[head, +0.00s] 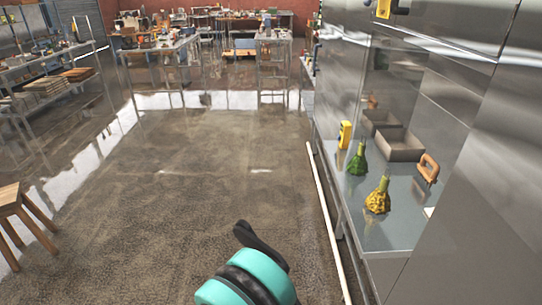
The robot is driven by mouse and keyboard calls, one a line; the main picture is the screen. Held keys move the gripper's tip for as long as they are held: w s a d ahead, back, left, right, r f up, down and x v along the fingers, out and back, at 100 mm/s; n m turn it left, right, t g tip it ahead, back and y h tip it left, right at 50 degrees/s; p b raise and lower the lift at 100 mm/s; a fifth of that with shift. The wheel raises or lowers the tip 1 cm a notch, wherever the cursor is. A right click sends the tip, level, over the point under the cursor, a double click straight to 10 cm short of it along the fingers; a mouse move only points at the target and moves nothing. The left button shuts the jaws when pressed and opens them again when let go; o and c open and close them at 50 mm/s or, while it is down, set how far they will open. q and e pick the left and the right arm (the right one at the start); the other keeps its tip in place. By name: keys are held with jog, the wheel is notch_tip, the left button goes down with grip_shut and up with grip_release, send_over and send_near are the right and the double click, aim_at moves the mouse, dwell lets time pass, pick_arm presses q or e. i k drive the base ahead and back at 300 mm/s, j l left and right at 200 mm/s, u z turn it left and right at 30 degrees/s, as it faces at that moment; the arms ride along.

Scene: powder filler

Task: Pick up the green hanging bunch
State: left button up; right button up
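A green bunch (357,163), narrow at the top and wide at the bottom, stands upright on a grey metal shelf (390,232) at the right. It is apart from the yellow bunch (378,198) of similar shape in front of it. A teal and black part of my own arm shows at the bottom middle, over the floor and well left of the shelf.
Near the green bunch are a yellow device (345,134), a grey open box (400,145) and an orange-brown clamp-like object (428,169). A tall metal wall borders the shelf. A wooden stool (22,222) stands left. The middle floor is clear.

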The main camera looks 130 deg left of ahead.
aim_at(357, 166)
jog(key=l+u, duration=0.15)
jog(key=u, duration=2.5)
jog(key=i+u, duration=0.2)
jog(key=u, duration=0.75)
jog(key=i+j, duration=0.15)
jog(key=i, duration=0.05)
